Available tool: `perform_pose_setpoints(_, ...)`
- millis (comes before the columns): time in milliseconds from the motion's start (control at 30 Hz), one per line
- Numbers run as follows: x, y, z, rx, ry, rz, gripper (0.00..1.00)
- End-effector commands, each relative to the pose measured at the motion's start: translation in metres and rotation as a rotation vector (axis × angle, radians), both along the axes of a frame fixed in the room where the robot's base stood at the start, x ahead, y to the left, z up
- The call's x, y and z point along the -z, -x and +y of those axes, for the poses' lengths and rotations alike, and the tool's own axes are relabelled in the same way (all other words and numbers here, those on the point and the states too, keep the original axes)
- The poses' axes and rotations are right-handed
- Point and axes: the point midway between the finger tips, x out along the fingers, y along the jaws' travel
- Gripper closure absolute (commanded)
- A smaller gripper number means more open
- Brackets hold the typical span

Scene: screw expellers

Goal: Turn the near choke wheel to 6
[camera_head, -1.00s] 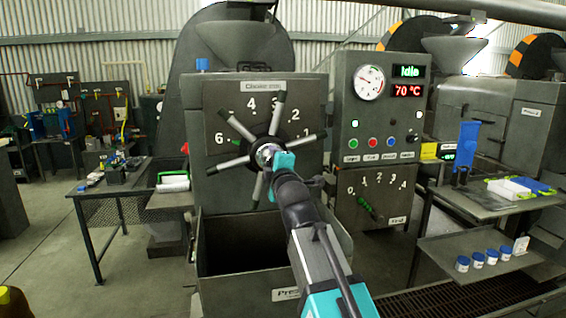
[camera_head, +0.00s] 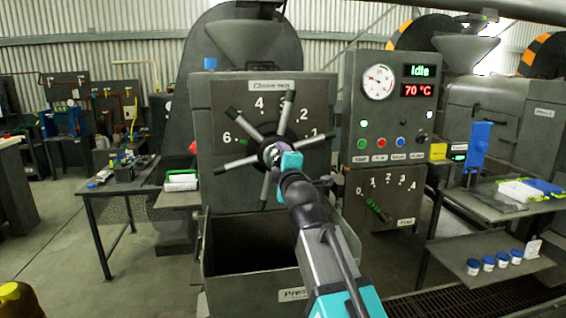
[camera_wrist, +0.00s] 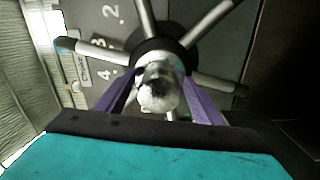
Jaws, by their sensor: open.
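The near choke wheel (camera_head: 244,133) has several grey spokes with dark tips, on a grey panel with a numbered arc from 1 at right to 6 at left. One spoke points between 4 and 2, another toward 1. My gripper (camera_head: 281,157) is at the wheel's hub, hiding part of it. In the wrist view, the two purple fingers of my gripper (camera_wrist: 160,88) are apart, one on each side of the round metal hub end (camera_wrist: 157,92). I cannot tell whether they touch it. Wheel spokes (camera_wrist: 208,22) spread beyond the fingers.
A control panel (camera_head: 350,112) with a gauge, buttons and a lower 0–4 scale stands right of the wheel. An open bin (camera_head: 225,283) is below. A side table (camera_head: 480,205) with a blue tool is at right, a bench (camera_head: 110,188) at left.

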Motion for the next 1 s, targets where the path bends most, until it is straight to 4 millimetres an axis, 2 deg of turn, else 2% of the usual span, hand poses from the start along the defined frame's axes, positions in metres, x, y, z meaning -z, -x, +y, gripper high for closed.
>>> perform_pose_setpoints(267, 0.001, 0.018, -0.003, -0.002, -0.001, -0.001, 0.38)
perform_pose_setpoints(1000, 0.003, 0.094, -0.024, -0.002, 0.0, -0.002, 0.38)
